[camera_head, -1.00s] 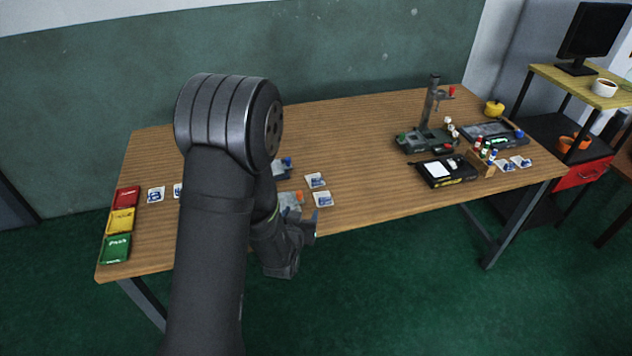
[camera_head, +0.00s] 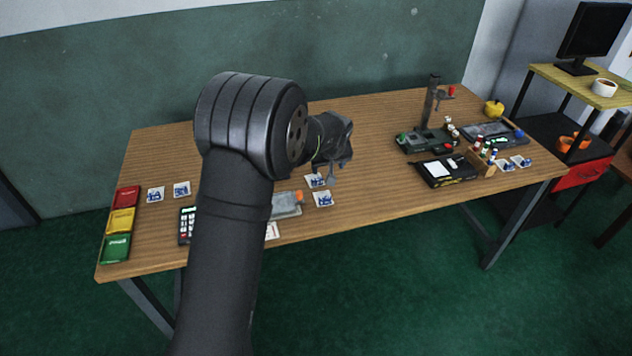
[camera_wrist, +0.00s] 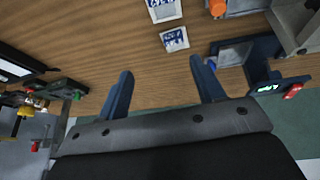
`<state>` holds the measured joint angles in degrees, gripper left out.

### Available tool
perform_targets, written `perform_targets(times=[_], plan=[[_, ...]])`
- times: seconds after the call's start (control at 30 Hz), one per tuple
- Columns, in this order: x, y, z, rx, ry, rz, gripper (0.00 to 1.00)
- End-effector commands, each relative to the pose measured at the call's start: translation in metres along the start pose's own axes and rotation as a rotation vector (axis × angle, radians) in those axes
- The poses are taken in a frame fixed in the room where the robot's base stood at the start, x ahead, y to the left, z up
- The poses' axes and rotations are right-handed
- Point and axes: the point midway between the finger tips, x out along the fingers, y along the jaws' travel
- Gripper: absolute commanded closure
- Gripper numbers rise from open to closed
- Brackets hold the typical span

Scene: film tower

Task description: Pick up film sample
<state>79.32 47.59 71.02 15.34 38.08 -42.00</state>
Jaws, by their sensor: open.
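Small white film samples with blue marks lie flat on the wooden table (camera_head: 400,200). Two lie right of centre in the head view, one farther back (camera_head: 316,181) and one nearer the front (camera_head: 322,199). My gripper (camera_head: 332,177) is above the table close to this pair, with its fingers small in the head view. In the wrist view my gripper (camera_wrist: 165,84) is open, with nothing between its blue fingers. A film sample (camera_wrist: 174,39) lies ahead of the gap, and another (camera_wrist: 164,9) is cut by the top edge. Neither is touched.
A grey device (camera_head: 285,205) with an orange part stands left of the pair. More samples lie at the left (camera_head: 181,190) and far right (camera_head: 507,166). Red, yellow and green boxes (camera_head: 121,221) line the left edge. A dark stand (camera_head: 428,125) is at the right.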

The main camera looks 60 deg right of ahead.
Motion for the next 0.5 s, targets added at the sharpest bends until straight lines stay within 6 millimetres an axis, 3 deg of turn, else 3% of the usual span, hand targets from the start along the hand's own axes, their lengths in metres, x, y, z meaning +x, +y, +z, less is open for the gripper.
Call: perform_targets(times=[0.1, 0.27, 0.37, 0.5], plan=[[-0.017, 0.0, -0.012, -0.045, -0.028, -0.066, 0.38], [-0.027, -0.002, -0.017, -0.079, -0.047, -0.114, 0.38], [-0.018, -0.004, -0.016, -0.082, -0.052, -0.122, 0.38], [0.011, -0.007, -0.015, -0.081, -0.053, -0.123, 0.38]])
